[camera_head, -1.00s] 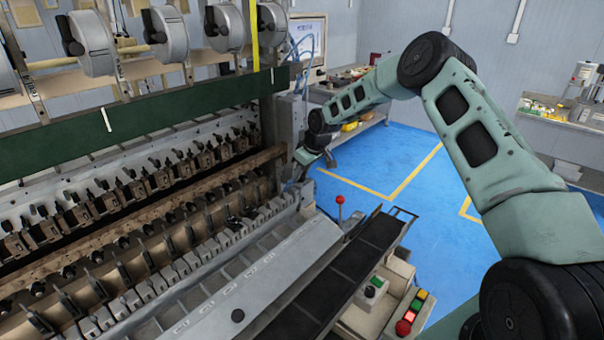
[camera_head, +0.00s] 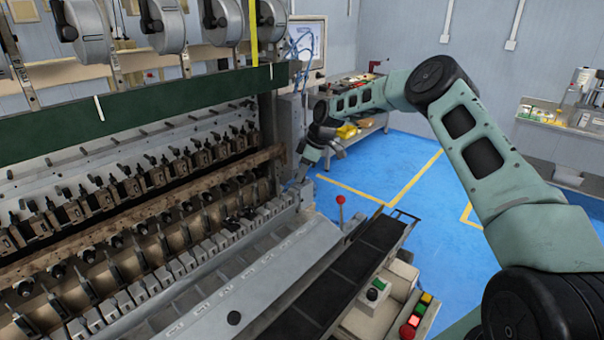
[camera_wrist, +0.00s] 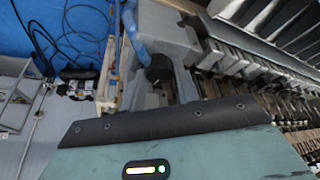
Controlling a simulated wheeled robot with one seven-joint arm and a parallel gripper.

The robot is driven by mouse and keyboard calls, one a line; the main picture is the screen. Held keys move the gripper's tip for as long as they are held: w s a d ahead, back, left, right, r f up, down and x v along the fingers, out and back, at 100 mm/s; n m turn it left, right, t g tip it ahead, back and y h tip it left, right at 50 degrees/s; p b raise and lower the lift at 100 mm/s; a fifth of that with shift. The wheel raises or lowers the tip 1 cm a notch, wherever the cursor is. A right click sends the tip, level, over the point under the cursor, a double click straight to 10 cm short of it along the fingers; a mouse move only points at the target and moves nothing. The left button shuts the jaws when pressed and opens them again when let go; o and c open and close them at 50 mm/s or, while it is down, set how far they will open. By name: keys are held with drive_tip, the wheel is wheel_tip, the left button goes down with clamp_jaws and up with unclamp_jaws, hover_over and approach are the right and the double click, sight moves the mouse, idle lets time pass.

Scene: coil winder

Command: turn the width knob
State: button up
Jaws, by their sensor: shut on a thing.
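My gripper (camera_head: 303,168) is at the right end of the winding machine, beside its grey end housing, and points down and to the left. In the wrist view, my gripper (camera_wrist: 164,84) is shut on a small dark round knob (camera_wrist: 158,72), which I take to be the width knob. The fingers and my arm hide most of the knob. In the head view the knob is too small and covered to make out.
The coil winder (camera_head: 130,210) fills the left side, with rows of clamps. A red-ball lever (camera_head: 340,199) stands near my gripper. Blue hoses (camera_head: 297,50) hang behind it. A control box with a red button (camera_head: 408,331) is in front. The blue floor (camera_head: 420,240) is free.

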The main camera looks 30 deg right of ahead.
idle(0.3)
drive_tip(key=o, duration=1)
drive_tip(key=shift+r, duration=0.1)
drive_tip(key=b+v, duration=0.5)
drive_tip(key=v, duration=1.2)
drive_tip(key=shift+r, duration=0.15)
